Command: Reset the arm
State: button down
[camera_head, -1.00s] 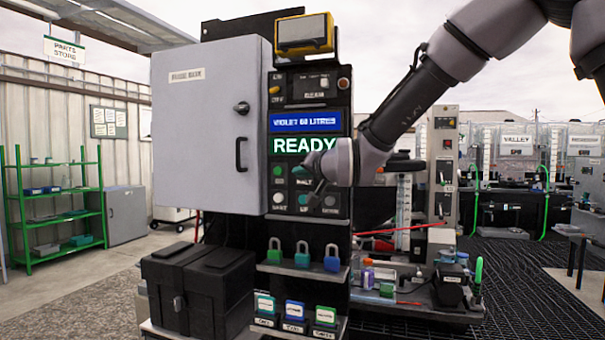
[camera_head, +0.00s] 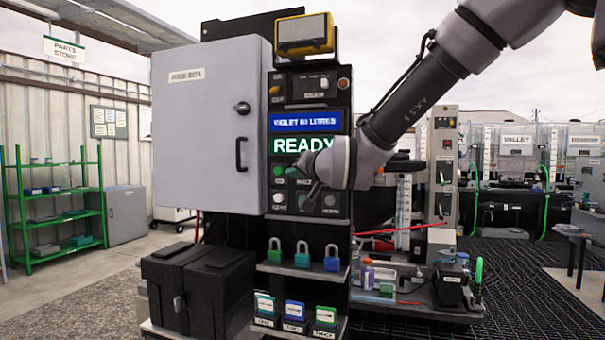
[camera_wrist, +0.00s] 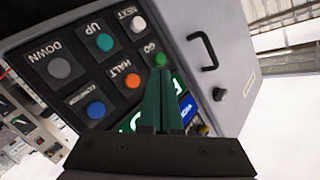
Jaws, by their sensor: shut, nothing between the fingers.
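My gripper (camera_head: 303,178) is in front of the button panel (camera_head: 321,213) in the head view, and its wrist covers part of the panel. In the wrist view its two green fingers (camera_wrist: 161,80) are together, with nothing between them. They point at the panel and overlap the edge of the screen. Around them are the green GO button (camera_wrist: 159,59), the orange HALT button (camera_wrist: 133,81), the white NEXT button (camera_wrist: 138,23), the teal UP button (camera_wrist: 105,42), the grey DOWN button (camera_wrist: 59,67) and a blue button (camera_wrist: 96,110). I cannot tell whether the fingertips touch the panel.
A grey cabinet door (camera_head: 212,130) stands left of the panel. The screen (camera_head: 303,144) reads READY under a blue VIOLET 60 LITRES line. A black box (camera_head: 200,285) stands lower left. A cluttered bench (camera_head: 420,311) is at right.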

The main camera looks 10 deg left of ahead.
jog(key=d+r+m+g+h, duration=0.2)
jog(key=d+h, duration=0.3)
jog(key=d, duration=2.2)
jog(key=s+d+f+m+g+h, duration=0.1)
jog(key=s+d+f+h, duration=0.1)
jog(key=s+d, duration=0.6)
jog(key=s+d+f+m+g+h, duration=0.1)
jog(key=s+d+f+m+g, duration=0.1)
jog(key=s+d, duration=0.6)
jog(key=shift+s+d+f+h, duration=0.25)
jog(key=shift+d+f+h, duration=0.15)
jog(key=shift+d+f, duration=0.5)
jog(key=shift+r, duration=0.1)
